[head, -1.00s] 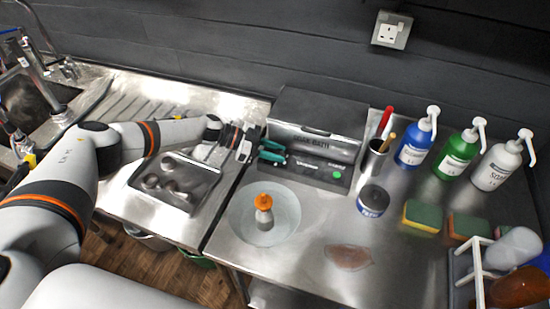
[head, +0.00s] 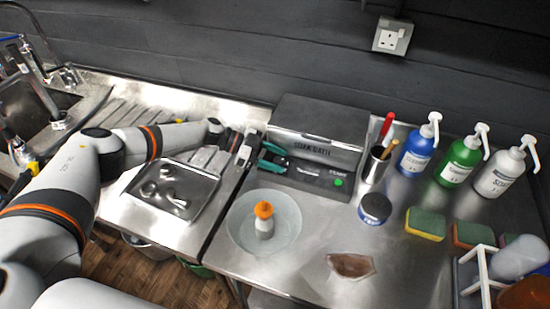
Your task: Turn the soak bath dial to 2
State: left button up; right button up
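The soak bath (head: 318,118) is a dark grey box with a lid, standing against the back of the steel counter. Its sloped front panel (head: 318,177) carries small print and a lit green button (head: 338,182). My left gripper (head: 279,162) reaches in from the left to the left end of this panel. Its two teal fingers point right and stand apart, with a gap between them. I cannot make out the dial or its setting; the fingers cover that end of the panel. I cannot tell whether they touch it. My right gripper is not in view.
A glass bowl (head: 242,238) with an orange-capped bottle (head: 264,222) stands in front of the bath. A pen cup (head: 375,166) and a dark jar (head: 374,208) stand right of it. Pump bottles (head: 418,152) and sponges (head: 425,224) are farther right. A metal tray (head: 205,203) lies left.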

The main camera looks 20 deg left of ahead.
pick_arm(q)
jog(key=shift+a, duration=0.1)
jog(key=b+v, duration=0.3)
jog(key=v, duration=0.8)
jog(key=shift+a+r, duration=0.15)
jog(key=shift+a, duration=0.2)
